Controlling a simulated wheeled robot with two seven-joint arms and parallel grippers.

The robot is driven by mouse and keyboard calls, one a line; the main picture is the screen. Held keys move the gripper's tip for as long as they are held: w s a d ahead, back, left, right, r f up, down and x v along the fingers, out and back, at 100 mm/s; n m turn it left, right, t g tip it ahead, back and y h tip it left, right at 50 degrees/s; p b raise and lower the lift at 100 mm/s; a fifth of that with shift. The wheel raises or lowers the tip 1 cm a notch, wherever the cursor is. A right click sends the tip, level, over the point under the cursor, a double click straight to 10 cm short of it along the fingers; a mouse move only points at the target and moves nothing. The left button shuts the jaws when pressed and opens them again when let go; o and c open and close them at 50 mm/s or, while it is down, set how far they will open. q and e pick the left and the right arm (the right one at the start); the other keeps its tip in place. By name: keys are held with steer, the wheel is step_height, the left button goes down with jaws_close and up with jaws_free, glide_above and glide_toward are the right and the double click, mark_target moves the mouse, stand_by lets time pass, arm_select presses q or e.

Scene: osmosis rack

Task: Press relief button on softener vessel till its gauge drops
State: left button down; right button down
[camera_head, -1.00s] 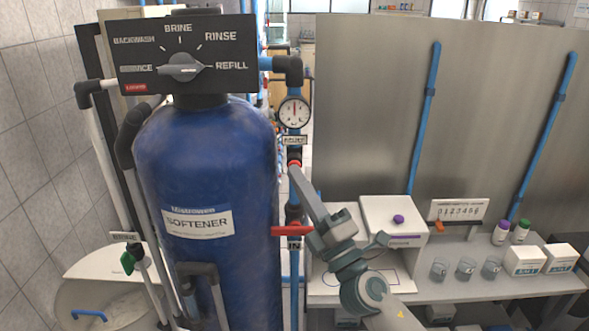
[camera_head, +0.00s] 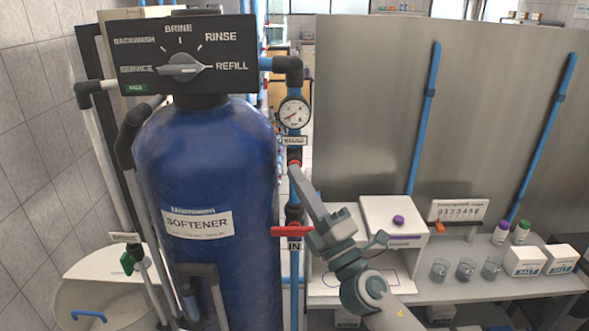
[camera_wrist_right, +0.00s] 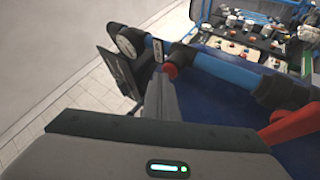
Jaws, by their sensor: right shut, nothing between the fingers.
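The softener vessel (camera_head: 205,170) is a tall blue tank at the left of the head view. Its gauge (camera_head: 294,112) sits on the pipe to its right, the needle pointing to the lower left; the gauge also shows in the wrist view (camera_wrist_right: 131,41). Below the gauge and its small label is the red relief button (camera_head: 295,163), also seen in the wrist view (camera_wrist_right: 170,71). My right gripper (camera_head: 294,171) is shut and empty, its fingertips at the button and seemingly touching it. The fingers partly hide the button. My left gripper is not in view.
A red valve handle (camera_head: 292,231) sticks out just below my right gripper, close to the wrist. The dial panel (camera_head: 190,52) is above the tank, with a small green indicator (camera_head: 136,88). A bench (camera_head: 450,285) with beakers, bottles and boxes stands to the right.

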steer(key=shift+s, duration=0.15)
steer(key=shift+s+p, duration=0.3)
steer(key=shift+s, duration=0.45)
steer(key=shift+s, duration=0.1)
steer(key=s+p, duration=0.1)
steer(key=s, duration=0.3)
steer(key=shift+s, duration=0.4)
steer(key=shift+f, duration=0.1)
stand_by(0.4)
